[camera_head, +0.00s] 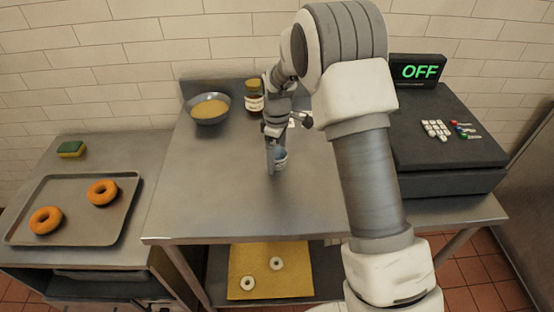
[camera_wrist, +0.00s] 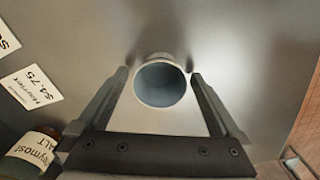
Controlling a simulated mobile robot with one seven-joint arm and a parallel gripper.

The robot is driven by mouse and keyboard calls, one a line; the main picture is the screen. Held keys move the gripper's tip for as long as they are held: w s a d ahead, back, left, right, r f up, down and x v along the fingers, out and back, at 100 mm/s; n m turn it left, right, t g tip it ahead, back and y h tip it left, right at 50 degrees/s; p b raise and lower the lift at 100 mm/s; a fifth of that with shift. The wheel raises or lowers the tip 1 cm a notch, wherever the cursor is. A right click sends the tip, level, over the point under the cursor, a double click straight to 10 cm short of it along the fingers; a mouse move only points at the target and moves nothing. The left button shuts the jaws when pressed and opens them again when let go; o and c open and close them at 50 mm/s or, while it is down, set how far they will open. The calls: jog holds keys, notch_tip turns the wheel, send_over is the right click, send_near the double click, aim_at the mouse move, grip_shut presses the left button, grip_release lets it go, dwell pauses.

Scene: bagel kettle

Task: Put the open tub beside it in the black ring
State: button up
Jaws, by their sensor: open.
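A small open tub (camera_wrist: 162,84) with a pale rim and an empty-looking grey-blue inside stands on the steel table. In the wrist view it sits between the fingertips of my gripper (camera_wrist: 158,92), with a gap on each side. My gripper is open. In the head view the tub (camera_head: 281,157) shows partly behind the gripper (camera_head: 271,163), which points down at the table. I cannot make out a black ring in either view; my arm hides part of the table's right side.
Price cards (camera_wrist: 30,88) lie near the jar. A black register (camera_head: 440,135) reading OFF is at right. The table's front left (camera_head: 205,200) is clear.

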jog(key=shift+c, duration=0.2)
jog(key=c, duration=1.4)
